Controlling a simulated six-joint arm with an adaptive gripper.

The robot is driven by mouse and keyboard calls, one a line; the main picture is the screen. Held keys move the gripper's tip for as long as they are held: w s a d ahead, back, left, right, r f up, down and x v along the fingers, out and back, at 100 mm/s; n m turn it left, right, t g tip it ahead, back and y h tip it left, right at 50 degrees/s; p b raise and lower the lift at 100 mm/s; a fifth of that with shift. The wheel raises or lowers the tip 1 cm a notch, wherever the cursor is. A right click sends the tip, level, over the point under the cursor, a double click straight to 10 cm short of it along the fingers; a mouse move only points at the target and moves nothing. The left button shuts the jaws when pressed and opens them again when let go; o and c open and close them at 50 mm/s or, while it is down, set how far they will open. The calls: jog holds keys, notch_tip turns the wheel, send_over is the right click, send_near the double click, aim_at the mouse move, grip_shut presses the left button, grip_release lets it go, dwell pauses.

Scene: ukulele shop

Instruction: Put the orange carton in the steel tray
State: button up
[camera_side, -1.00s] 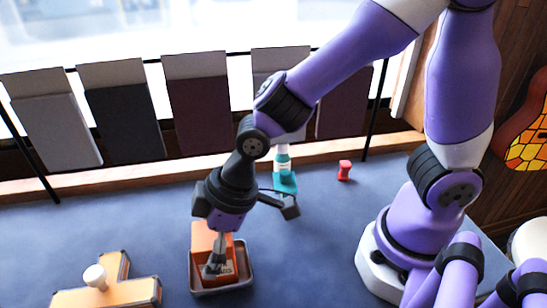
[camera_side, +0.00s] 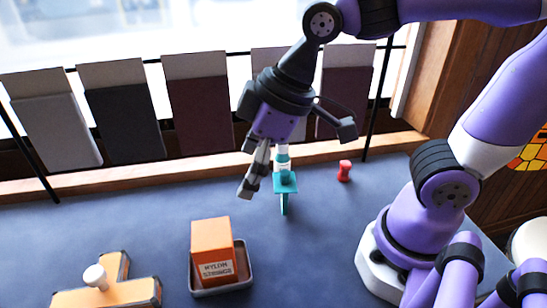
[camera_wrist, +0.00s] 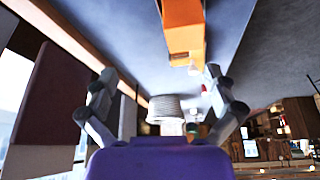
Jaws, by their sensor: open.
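The orange carton (camera_side: 211,238), with a pale label reading "NYLON STRINGS", stands in the steel tray (camera_side: 249,275) in the side view. It sits toward the tray's left side and leans slightly; its base is partly hidden by the rim. My gripper (camera_side: 250,180) is open and empty, raised above and behind the carton, clear of it. In the wrist view my gripper's two fingers (camera_wrist: 160,75) are spread apart. An orange shape shows at the top of that view; I cannot tell whether it is the carton.
A wooden T-shaped block with a white knob (camera_side: 95,276) lies at the front left. A teal stand with a bottle (camera_side: 284,182) is behind my gripper, and a small red piece (camera_side: 344,171) is to its right. Several upright panels line the back. Table space right of the tray is clear.

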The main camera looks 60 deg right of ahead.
jog(key=s+d+m+t+h, duration=0.1)
jog(key=s+d+m+h, duration=0.1)
jog(key=d+m, duration=0.5)
jog(key=d, duration=0.3)
jog(key=shift+s+d+t+h, duration=0.3)
jog(key=shift+d, duration=0.05)
